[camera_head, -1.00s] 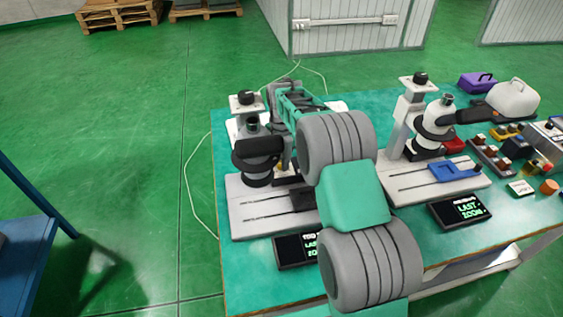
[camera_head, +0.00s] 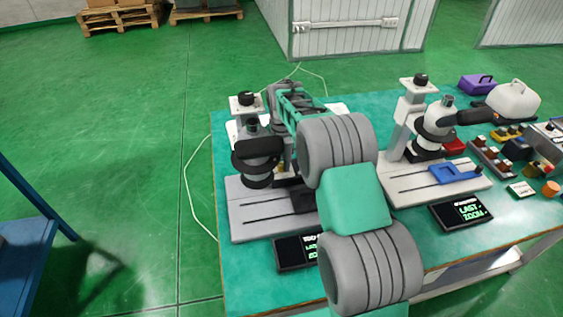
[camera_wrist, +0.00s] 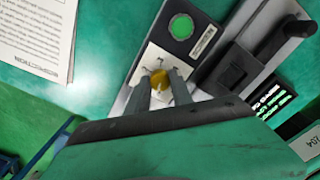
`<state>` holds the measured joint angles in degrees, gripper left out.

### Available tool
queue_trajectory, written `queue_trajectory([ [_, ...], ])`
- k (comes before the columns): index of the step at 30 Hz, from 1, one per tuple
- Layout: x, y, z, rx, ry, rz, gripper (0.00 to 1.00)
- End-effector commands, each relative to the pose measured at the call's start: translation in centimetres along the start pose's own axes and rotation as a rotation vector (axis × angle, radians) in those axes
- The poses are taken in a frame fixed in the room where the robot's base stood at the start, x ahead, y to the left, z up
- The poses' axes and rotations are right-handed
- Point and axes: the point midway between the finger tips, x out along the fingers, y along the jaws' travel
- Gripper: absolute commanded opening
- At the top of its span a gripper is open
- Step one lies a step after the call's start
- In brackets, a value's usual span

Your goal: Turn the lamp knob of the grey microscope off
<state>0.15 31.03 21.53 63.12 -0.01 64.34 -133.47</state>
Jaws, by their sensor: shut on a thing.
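The grey microscope (camera_head: 257,157) stands at the left end of the teal table, partly hidden behind my arm. In the wrist view, a small yellow-brown knob (camera_wrist: 161,77) sits on a pale plate with dark marks (camera_wrist: 150,62). My gripper (camera_wrist: 160,82) reaches down to this knob, one finger on each side, and is shut on it. The marks around the knob are too small to read. In the head view, my arm hides the knob and fingertips.
A second, paler microscope (camera_head: 433,128) stands to the right. Display boxes lie in front of the left microscope (camera_head: 292,251) and the right one (camera_head: 462,211). A printed sheet (camera_wrist: 35,32) lies left of the knob. Several small items crowd the table's right end.

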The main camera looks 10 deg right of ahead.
Motion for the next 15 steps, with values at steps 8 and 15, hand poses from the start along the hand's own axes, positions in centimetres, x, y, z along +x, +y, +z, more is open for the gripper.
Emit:
queue_trajectory([
  [8,-0.05,0.02,0.02,0.001,-0.001,0.001,0.44],
  [15,-0.03,0.01,0.01,0.001,0.000,0.000,0.49],
])
